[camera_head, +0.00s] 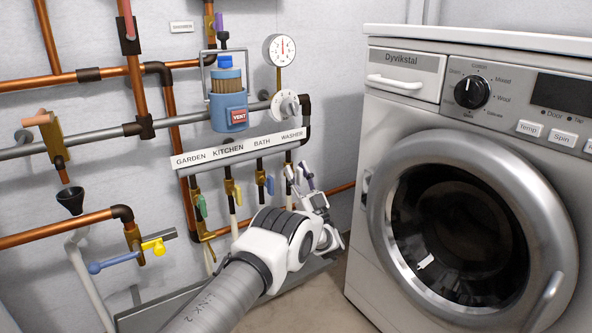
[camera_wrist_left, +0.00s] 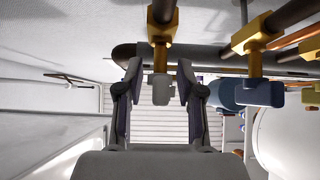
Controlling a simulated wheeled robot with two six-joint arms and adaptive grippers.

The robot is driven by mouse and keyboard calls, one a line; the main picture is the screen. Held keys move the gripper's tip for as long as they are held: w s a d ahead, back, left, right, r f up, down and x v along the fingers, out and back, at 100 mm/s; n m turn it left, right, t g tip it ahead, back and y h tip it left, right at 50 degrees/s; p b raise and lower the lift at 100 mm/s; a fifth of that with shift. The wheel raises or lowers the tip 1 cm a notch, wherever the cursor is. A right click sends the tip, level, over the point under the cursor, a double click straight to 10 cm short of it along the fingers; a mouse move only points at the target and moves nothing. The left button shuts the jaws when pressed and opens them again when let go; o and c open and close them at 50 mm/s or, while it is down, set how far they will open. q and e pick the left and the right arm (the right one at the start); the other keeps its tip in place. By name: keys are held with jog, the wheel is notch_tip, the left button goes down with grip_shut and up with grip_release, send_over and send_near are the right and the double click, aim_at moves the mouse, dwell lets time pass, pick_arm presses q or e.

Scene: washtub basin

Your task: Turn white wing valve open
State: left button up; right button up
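The white wing valve (camera_head: 289,173) hangs below the pipe under the WASHER end of the label strip (camera_head: 238,149). It is partly hidden by my left gripper (camera_head: 301,176), which reaches up beside it. In the left wrist view the pale wing handle (camera_wrist_left: 161,90) hangs from a brass body between the two fingers of my left gripper (camera_wrist_left: 159,78). The fingers are open, with a visible gap on each side of the handle. My right gripper is not in view.
Left of the white valve hang a blue valve (camera_head: 270,185), a yellow valve (camera_head: 237,194) and a green valve (camera_head: 202,206). The blue handle (camera_wrist_left: 260,93) is close to my gripper in the left wrist view. A washing machine (camera_head: 403,125) stands to the right.

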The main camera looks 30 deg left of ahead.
pick_arm(q)
jog(key=v, duration=1.1)
